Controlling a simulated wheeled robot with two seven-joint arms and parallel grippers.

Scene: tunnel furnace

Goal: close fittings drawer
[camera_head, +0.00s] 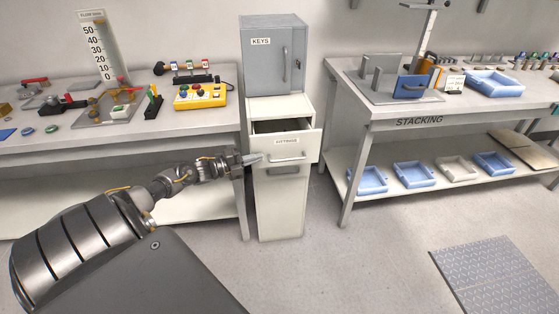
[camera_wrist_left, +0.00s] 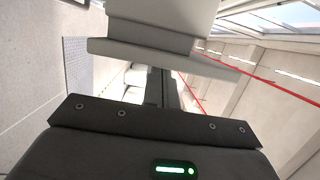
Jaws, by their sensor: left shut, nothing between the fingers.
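The fittings drawer (camera_head: 270,147) is the top drawer of a narrow white cabinet (camera_head: 279,205) in the head view. It stands open, pulled out toward me, with its dark inside showing above the labelled front and its bar handle (camera_head: 288,156). My left gripper (camera_head: 254,158) is shut and empty, its tip at the left part of the drawer front, left of the handle. I cannot tell whether it touches. In the left wrist view the shut fingers (camera_wrist_left: 160,88) point at a pale stepped block close ahead, which I cannot name surely. My right gripper is not in view.
A grey KEYS box (camera_head: 273,55) sits on top of the cabinet. A bench with gauges and a yellow control box (camera_head: 200,96) stands left. The STACKING bench (camera_head: 420,112) with blue trays stands right. Floor in front of the cabinet is clear; a ribbed metal plate (camera_head: 495,275) lies right.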

